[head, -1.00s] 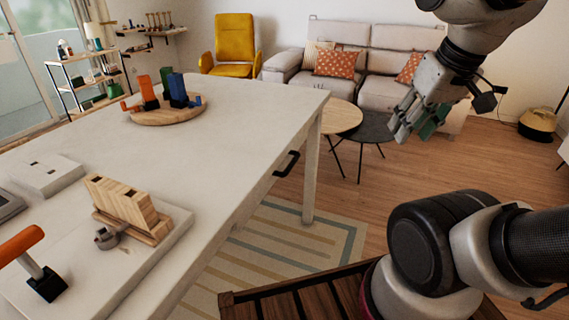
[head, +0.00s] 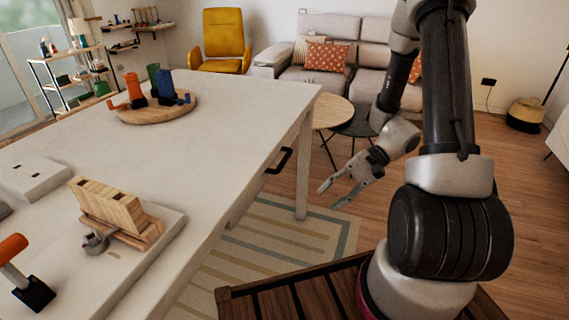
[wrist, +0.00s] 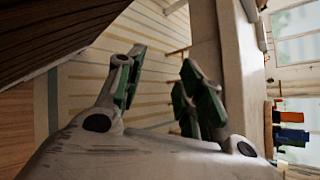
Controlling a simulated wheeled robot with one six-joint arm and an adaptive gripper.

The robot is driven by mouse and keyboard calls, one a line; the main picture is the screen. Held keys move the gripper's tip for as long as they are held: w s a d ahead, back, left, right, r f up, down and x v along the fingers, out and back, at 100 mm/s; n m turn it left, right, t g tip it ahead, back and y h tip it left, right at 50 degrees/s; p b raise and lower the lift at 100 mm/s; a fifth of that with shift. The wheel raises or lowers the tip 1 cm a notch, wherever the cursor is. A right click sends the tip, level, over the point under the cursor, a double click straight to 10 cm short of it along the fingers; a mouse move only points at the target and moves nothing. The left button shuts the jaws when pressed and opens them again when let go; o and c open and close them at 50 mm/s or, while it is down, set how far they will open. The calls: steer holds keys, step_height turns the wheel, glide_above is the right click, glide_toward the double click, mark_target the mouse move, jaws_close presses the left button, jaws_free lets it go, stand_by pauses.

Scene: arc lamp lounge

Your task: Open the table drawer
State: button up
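The white table (head: 215,125) stands on the left in the head view. A black bar handle (head: 279,161) is on its right side face near the far corner, and the drawer front there looks flush with the table. My gripper (head: 327,198) is to the right of the handle and lower in the picture, apart from it, with its fingers pointing left toward the table. In the wrist view my gripper (wrist: 165,88) shows its two green-padded fingers spread with nothing between them. The table's pale side (wrist: 236,70) lies beyond the right finger; I cannot make out the handle there.
A round wooden board (head: 160,108) with coloured pieces and a wooden block holder (head: 115,212) are on the tabletop. A table leg (head: 304,175) stands right of the handle. A striped rug (head: 290,235) lies below. Two round side tables (head: 331,112) stand behind my gripper.

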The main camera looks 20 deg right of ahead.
steer(key=w+a+f+m+t+y, duration=0.2)
steer(key=w+f+t, duration=0.35)
steer(key=w, duration=0.35)
steer(key=n+t, duration=0.3)
steer(key=t, duration=0.3)
glide_toward(283, 161)
steer(key=x, duration=0.3)
steer(key=shift+g+h, duration=0.25)
steer(key=shift+h, duration=0.15)
steer(key=x, duration=0.7)
steer(key=shift+s+a+f, duration=0.1)
steer(key=shift+f, duration=0.05)
steer(key=shift+c, duration=0.3)
jaws_close()
